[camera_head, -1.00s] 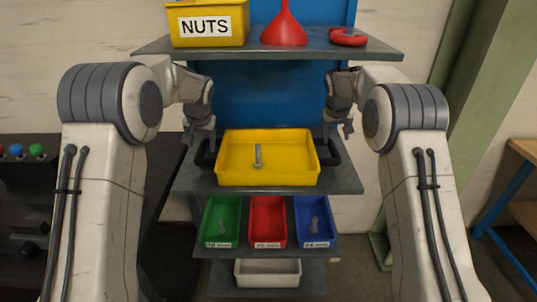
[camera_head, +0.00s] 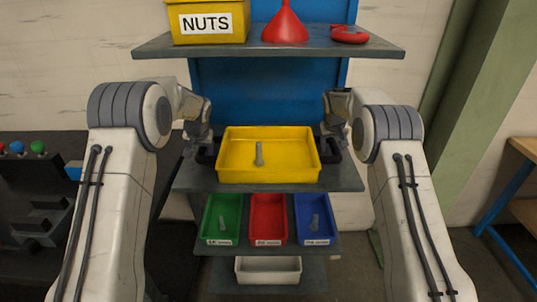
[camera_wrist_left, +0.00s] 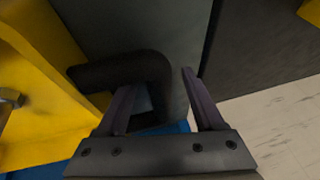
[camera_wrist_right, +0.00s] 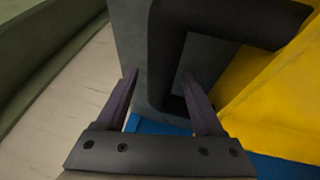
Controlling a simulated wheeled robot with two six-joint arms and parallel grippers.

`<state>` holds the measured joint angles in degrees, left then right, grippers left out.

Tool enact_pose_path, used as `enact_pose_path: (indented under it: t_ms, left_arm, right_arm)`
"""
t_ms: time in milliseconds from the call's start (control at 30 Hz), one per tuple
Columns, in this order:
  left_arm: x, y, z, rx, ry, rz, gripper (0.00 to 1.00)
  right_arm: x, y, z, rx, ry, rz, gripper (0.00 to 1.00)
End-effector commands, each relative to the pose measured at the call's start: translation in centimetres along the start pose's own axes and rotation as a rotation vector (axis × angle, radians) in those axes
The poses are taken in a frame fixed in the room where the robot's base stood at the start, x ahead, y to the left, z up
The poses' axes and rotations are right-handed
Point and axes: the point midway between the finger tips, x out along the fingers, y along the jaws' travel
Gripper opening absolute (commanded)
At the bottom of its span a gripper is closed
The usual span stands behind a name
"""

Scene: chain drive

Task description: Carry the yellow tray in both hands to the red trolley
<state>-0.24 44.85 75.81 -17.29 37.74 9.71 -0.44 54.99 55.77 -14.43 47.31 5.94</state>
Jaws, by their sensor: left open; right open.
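The yellow tray (camera_head: 290,176) sits on the middle grey shelf, with a grey bolt (camera_head: 259,154) in it. It has a black handle on each side: the left handle (camera_wrist_left: 120,72) and the right handle (camera_wrist_right: 167,50). My left gripper (camera_head: 200,146) is open at the left handle; in the left wrist view its fingers (camera_wrist_left: 158,92) stand either side of the handle's outer bar. My right gripper (camera_head: 333,143) is open at the right handle; in the right wrist view the bar lies between its fingers (camera_wrist_right: 162,88). I see no contact with either handle. No red trolley is in view.
The upper shelf (camera_head: 265,48) above the tray holds a yellow NUTS bin (camera_head: 207,24), a red funnel (camera_head: 285,24) and a red ring-like part (camera_head: 349,35). Green, red and blue bins (camera_head: 222,220) sit below. A green pillar (camera_head: 465,120) stands at the right.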

Motion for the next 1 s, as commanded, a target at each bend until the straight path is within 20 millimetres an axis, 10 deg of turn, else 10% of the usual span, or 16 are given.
enact_pose_path:
  t_ms: [167,367,1000]
  left_arm:
    - [-0.02,0.05,-0.02,0.001,0.000,0.000,0.69]
    - [-0.04,0.07,-0.02,0.001,0.000,0.000,0.00]
    - [-0.08,0.07,-0.03,0.001,0.000,0.000,0.00]
  right_arm:
    - [0.00,0.06,0.01,0.000,0.000,0.000,0.69]
    - [-0.01,0.07,0.02,0.001,0.000,0.000,0.00]
    - [-0.03,0.05,0.03,0.000,-0.001,0.000,0.00]
